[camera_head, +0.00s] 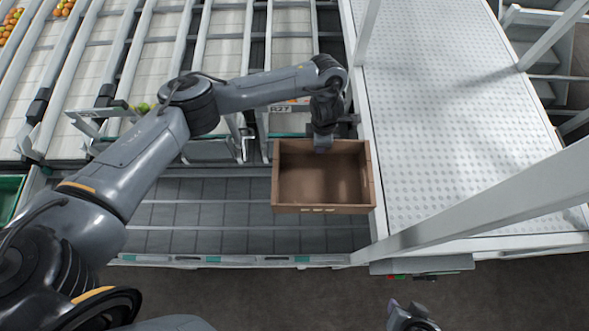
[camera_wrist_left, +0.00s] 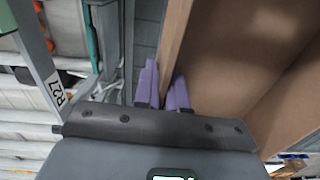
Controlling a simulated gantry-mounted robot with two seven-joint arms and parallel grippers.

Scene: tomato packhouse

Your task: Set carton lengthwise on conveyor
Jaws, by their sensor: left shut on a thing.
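The brown open-topped carton (camera_head: 325,209) is empty and upright over the right end of the grey conveyor (camera_head: 200,215). Its longer side runs along the belt. I cannot tell whether its base touches the belt. My left gripper (camera_head: 323,143) is at the carton's far wall. In the left wrist view, its purple fingers (camera_wrist_left: 166,92) sit on both sides of the carton's wall (camera_wrist_left: 174,40), shut on it. The carton's inside (camera_wrist_left: 225,60) fills the right of that view. Part of my right gripper (camera_head: 393,305) shows at the bottom edge; its opening is unclear.
Several sloped lanes (camera_head: 160,50) end behind the conveyor, with tomatoes (camera_head: 8,22) at far left. A dimpled white platform (camera_head: 450,110) stands right of the carton, crossed by a white beam (camera_head: 490,210). The belt left of the carton is clear. A green crate (camera_head: 10,190) shows at the left edge.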

